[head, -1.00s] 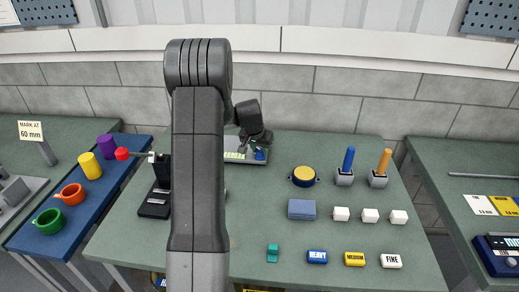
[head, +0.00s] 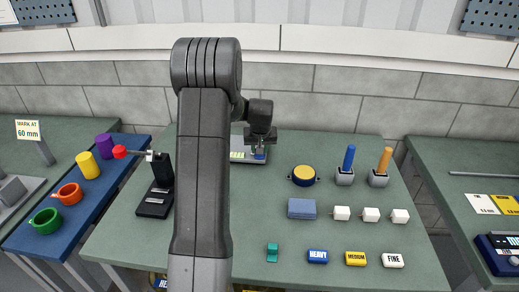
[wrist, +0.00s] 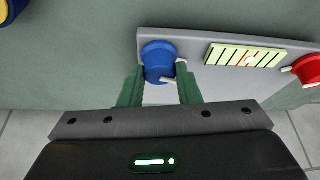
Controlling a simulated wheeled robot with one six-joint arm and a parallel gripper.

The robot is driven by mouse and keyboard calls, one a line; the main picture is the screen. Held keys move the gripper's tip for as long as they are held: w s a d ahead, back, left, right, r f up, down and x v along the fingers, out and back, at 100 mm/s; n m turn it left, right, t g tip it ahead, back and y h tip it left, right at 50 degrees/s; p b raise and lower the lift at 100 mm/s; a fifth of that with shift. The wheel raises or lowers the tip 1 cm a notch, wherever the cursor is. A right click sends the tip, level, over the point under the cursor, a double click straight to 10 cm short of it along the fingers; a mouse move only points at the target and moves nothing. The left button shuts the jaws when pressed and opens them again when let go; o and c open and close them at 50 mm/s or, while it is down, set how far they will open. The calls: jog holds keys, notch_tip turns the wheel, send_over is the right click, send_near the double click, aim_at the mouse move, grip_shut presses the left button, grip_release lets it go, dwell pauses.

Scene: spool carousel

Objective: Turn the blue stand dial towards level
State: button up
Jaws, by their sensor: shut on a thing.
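The blue dial (wrist: 158,59) sits at the left end of a grey stand (wrist: 205,72) in the wrist view. It has a small pale pointer at its front. My gripper (wrist: 160,73) is shut on the blue dial, one green finger on each side. A yellow-green level vial (wrist: 243,56) with black marks lies on the stand, with a pale spot near its middle. A red dial (wrist: 309,68) is at the right end. In the head view my gripper (head: 260,145) is over the stand (head: 237,157), and my arm hides part of the stand.
A yellow-topped round pot (head: 303,174), a blue-grey block (head: 301,208) and white blocks (head: 342,213) stand right of my arm. Blue (head: 348,160) and orange (head: 383,162) handles stand further right. A black device (head: 160,185) with a red-tipped lever is left.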

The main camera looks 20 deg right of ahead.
jog(key=o, duration=1)
jog(key=b+v, duration=0.2)
jog(key=v, duration=1.2)
jog(key=shift+f, duration=0.1)
jog(key=p+x, duration=0.2)
jog(key=x, duration=1.2)
